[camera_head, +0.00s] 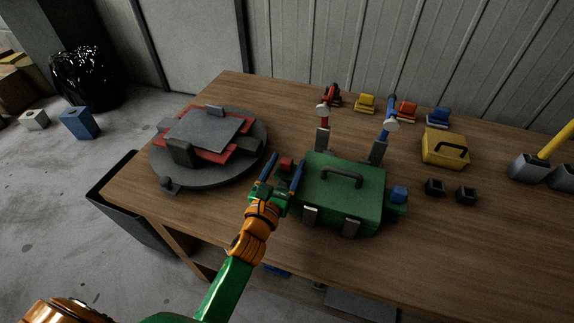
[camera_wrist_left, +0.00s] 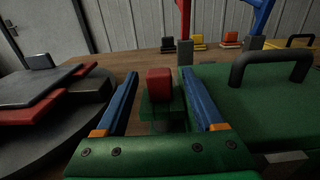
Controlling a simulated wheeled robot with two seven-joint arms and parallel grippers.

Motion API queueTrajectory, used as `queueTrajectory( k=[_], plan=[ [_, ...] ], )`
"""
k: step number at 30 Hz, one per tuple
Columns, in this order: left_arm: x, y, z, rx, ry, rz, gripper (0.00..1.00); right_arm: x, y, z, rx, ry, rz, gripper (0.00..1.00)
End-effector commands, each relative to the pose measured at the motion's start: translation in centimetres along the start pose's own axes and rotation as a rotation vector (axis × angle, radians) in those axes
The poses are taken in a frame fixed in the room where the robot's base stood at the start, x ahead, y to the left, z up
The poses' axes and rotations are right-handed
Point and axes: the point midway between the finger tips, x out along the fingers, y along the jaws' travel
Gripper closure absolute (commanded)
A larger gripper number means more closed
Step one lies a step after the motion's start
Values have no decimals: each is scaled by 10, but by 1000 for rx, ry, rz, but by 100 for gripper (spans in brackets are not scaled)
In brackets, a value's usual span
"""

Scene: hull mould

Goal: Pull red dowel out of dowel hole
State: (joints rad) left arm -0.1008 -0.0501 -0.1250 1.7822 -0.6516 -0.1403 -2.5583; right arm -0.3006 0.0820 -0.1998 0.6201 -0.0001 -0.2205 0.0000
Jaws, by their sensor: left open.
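The red dowel (camera_head: 286,164) is a short red block with rounded edges. It stands upright in a green tab (camera_wrist_left: 158,112) on the left side of the green mould box (camera_head: 342,180). The hole itself is hidden by the dowel. My left gripper (camera_head: 281,171) is open, with its blue fingers on either side of the red dowel. In the left wrist view the dowel (camera_wrist_left: 160,83) stands between the fingers, with visible gaps on both sides. A blue dowel (camera_head: 399,193) stands in a tab on the box's right side. My right gripper is out of view.
A grey round turntable (camera_head: 210,180) with red and grey plates lies to the left. The box has a dark handle (camera_head: 343,174). Red and blue upright tools stand behind it. A yellow case (camera_head: 445,147) and small black holders (camera_head: 435,187) are to the right. The front right tabletop is clear.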

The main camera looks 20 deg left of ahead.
Motion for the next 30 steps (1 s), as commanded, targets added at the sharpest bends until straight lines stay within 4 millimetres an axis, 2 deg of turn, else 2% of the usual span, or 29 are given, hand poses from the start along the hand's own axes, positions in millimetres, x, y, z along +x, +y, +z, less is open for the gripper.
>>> queueTrajectory(
  k=[2,7,8,15,16,23,25,30],
  plan=[
    [6,0,0,-2,0,0,30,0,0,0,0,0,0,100],
    [6,0,0,-2,1,0,30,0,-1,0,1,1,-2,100],
    [6,0,0,-2,1,0,33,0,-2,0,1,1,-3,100],
    [6,0,0,-2,1,0,98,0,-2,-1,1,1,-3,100],
    [6,0,0,-2,1,0,100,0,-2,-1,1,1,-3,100],
    [6,0,0,-1,1,0,100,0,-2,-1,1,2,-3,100],
    [6,0,6,0,0,-1,100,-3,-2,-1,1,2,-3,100],
    [6,0,53,5,-5,-3,100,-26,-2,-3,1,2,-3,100]
  ],
)
